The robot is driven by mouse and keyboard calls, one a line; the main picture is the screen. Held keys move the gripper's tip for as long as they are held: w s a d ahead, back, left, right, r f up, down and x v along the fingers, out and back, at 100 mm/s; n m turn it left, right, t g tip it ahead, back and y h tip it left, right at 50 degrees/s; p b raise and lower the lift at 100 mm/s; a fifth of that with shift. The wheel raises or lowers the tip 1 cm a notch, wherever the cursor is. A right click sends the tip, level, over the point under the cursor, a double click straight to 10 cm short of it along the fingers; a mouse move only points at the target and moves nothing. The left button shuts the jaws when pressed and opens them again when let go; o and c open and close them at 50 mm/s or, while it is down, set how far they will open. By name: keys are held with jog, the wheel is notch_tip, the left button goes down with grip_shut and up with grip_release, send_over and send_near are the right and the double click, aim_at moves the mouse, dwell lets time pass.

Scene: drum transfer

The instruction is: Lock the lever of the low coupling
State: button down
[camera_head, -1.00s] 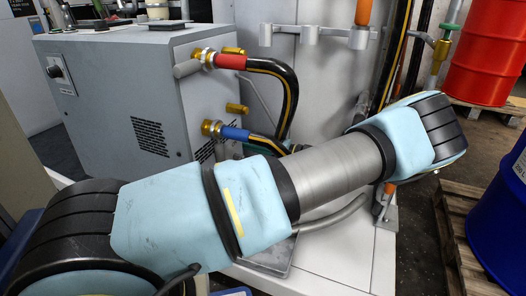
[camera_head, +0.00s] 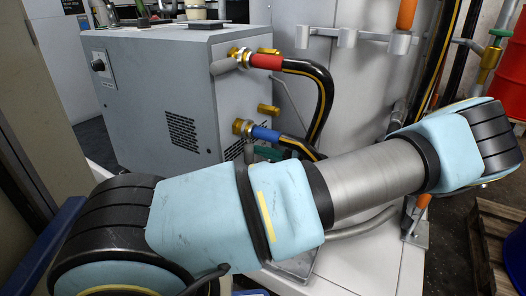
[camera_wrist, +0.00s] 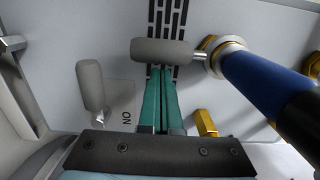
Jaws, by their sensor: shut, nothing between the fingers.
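The low coupling (camera_head: 240,127) is a brass fitting with a blue-sleeved black hose on the side of a grey box-shaped machine. In the wrist view the blue sleeve (camera_wrist: 262,85) runs to the lower right from the brass collar. Its lever (camera_wrist: 162,52), a grey rounded handle on a short metal stem, lies across the picture to the left of the collar. My gripper (camera_wrist: 161,72) has teal fingers, shut and empty. Their tips are just below the lever; I cannot tell whether they touch it. In the head view my gripper (camera_head: 268,153) is mostly hidden behind my arm.
The upper coupling (camera_head: 262,61) has a red sleeve and a grey lever (camera_head: 224,67). Brass plugs (camera_wrist: 206,124) stick out beside the couplings. Another grey handle (camera_wrist: 90,88) is left of my fingers, near ON lettering. A white cabinet and pipes stand at the right.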

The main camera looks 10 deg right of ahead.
aim_at(251, 155)
jog(key=shift+s+a+m+p, duration=0.35)
jog(key=shift+m+p, duration=0.25)
jog(key=shift+p, duration=0.15)
jog(key=s+m+p, duration=0.1)
jog(key=p, duration=0.1)
jog(key=s+a+m+p, duration=0.1)
jog(key=m+p, duration=0.1)
jog(key=shift+a+m+p, duration=0.25)
jog(key=shift+m+p, duration=0.05)
jog(key=shift+p, duration=0.1)
jog(key=s+a+r+m+t+p, duration=0.1)
jog(key=s+a+r+m+p, duration=0.3)
jog(key=m+p, duration=0.8)
jog(key=shift+s+a+r, duration=0.2)
jog(key=shift+s+r, duration=0.35)
jog(key=shift+s, duration=0.45)
jog(key=shift+r, duration=0.1)
